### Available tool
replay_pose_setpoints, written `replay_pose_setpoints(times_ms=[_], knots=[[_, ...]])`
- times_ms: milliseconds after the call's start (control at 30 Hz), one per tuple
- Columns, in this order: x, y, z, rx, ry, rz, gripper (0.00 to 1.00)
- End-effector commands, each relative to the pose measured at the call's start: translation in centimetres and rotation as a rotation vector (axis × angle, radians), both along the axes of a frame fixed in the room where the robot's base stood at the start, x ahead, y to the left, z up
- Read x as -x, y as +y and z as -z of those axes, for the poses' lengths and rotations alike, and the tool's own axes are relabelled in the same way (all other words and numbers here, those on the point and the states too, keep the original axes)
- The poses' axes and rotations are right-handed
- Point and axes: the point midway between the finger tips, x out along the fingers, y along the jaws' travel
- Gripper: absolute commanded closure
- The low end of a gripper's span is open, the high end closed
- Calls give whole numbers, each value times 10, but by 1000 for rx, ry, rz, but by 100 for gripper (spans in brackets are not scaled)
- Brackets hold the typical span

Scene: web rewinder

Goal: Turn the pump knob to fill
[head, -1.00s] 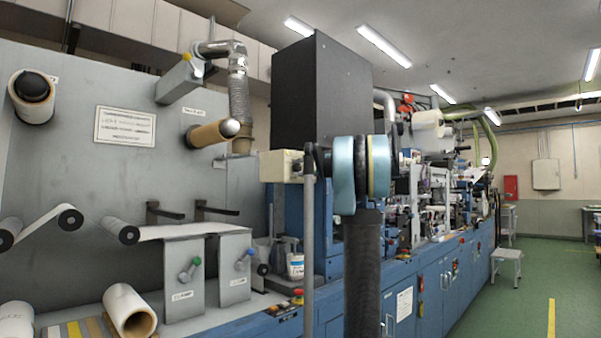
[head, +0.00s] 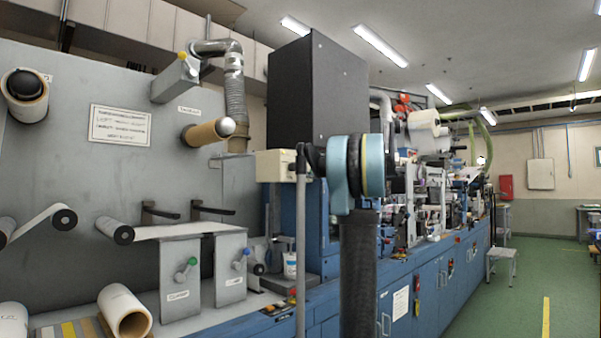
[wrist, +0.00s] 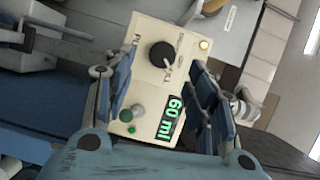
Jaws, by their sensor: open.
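The pump is a cream box whose front panel (wrist: 148,95) fills the middle of the wrist view. Its round black knob (wrist: 162,55) sits near the top of the panel, with a pale pointer mark toward its lower right. The small lettering around the knob is too blurred to read surely. A green display (wrist: 170,119) reads 60 ml. My gripper (wrist: 163,62) is open, its blue fingers on either side of the panel, with the knob between the fingertips and no clear contact. In the head view the cream box (head: 274,165) stands left of my light-blue arm; the knob is hidden there.
A grey post (head: 301,245) rises beside the box. A black cabinet (head: 318,95) stands behind. Green floor (head: 520,300) is open to the right.

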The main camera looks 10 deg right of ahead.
Motion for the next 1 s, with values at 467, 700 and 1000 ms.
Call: replay_pose_setpoints(times_ms=[467, 700, 1000], knots=[[30, -53, -1, 1, 0, 1, 49], [32, -55, -1, 1, 1, 0, 49], [32, -55, -1, 0, 1, 0, 49]])
